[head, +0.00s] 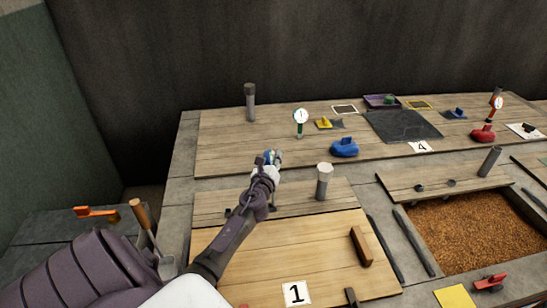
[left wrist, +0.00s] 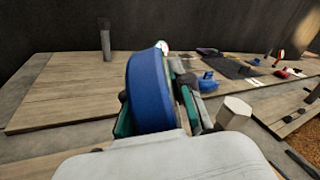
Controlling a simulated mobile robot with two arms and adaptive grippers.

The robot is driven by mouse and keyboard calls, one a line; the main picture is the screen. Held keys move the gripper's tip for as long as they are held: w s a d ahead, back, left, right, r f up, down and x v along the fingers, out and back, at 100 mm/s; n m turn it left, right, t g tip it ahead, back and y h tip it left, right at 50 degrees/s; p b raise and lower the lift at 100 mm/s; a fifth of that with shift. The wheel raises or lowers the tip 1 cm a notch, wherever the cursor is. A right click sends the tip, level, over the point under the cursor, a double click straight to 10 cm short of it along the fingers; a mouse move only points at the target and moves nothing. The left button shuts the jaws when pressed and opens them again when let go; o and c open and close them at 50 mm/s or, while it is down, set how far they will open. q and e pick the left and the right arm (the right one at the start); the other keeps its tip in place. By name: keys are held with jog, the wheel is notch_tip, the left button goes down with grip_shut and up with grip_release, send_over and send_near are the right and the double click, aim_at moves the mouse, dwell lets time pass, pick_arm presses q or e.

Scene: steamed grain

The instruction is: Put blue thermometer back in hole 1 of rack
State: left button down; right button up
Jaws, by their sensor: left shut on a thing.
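My left gripper (head: 268,158) is shut on a blue round part, which I take to be the blue thermometer (left wrist: 150,92). It is held above the near edge of the back wooden board, left of a grey post. In the left wrist view its broad blue disc stands upright between the fingers; its stem and tip are hidden. A green thermometer (head: 300,117) with a white dial stands upright on the back board. A red thermometer (head: 497,103) stands at the far right. I cannot make out the rack or hole 1. My right gripper is out of view.
A grey-topped post (head: 324,182) stands just right of the gripper, and a dark post (head: 250,103) farther back. A blue lidded object (head: 344,148) lies to the right. A grain bed (head: 470,231) fills the right front.

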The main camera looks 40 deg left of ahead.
pick_arm(q)
notch_tip(320, 180, up, 15)
jog(key=p, duration=1.3)
jog(key=shift+f, duration=0.2)
notch_tip(320, 180, up, 18)
jog(key=p, duration=0.7)
jog(key=shift+p, duration=0.4)
jog(key=shift+w, duration=0.1)
